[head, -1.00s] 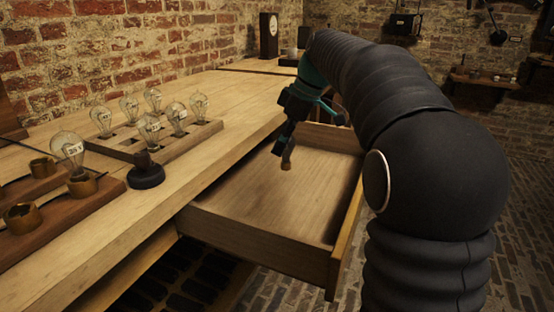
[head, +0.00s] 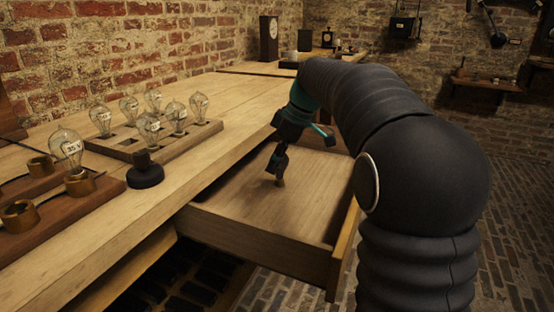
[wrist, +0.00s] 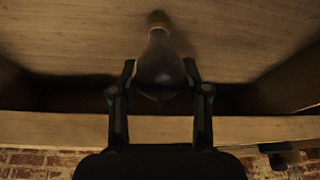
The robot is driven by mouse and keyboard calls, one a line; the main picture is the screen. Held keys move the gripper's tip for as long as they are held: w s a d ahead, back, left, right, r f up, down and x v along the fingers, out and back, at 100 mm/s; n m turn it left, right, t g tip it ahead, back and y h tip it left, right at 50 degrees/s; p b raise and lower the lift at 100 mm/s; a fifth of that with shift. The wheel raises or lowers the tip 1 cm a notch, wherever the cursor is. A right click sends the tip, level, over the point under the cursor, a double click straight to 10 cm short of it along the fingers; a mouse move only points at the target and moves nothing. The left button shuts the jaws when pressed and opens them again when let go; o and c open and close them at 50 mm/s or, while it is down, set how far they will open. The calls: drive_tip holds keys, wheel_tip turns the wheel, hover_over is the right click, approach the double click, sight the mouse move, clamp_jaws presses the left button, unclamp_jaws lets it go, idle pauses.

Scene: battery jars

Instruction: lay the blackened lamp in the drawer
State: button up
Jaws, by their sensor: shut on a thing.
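The blackened lamp (wrist: 160,68) is a dark glass bulb with a brass base. My gripper (wrist: 160,85) is shut on its glass in the wrist view, one finger on each side. In the head view my gripper (head: 278,162) is inside the open drawer (head: 245,229), low over its floor. The lamp's brass base (head: 280,182) shows below the fingers; the rest of the lamp is mostly hidden there. The base is at or very near the drawer floor; I cannot tell if it touches. The drawer holds nothing else that I can see.
The wooden bench (head: 110,213) runs along the drawer's left. On it stand a rack (head: 113,149) with several clear lamps, a black knob-topped piece (head: 145,172), and a board with brass sockets (head: 20,213), one holding a 35 V lamp (head: 66,147). The drawer walls surround my gripper.

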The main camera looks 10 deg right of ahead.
drive_tip(key=o, duration=1.3)
drive_tip(key=shift+r+p, duration=0.3)
drive_tip(key=p+v, duration=0.2)
drive_tip(key=v, duration=0.9)
drive_tip(key=shift+d+r, duration=0.2)
drive_tip(key=shift+r, duration=0.15)
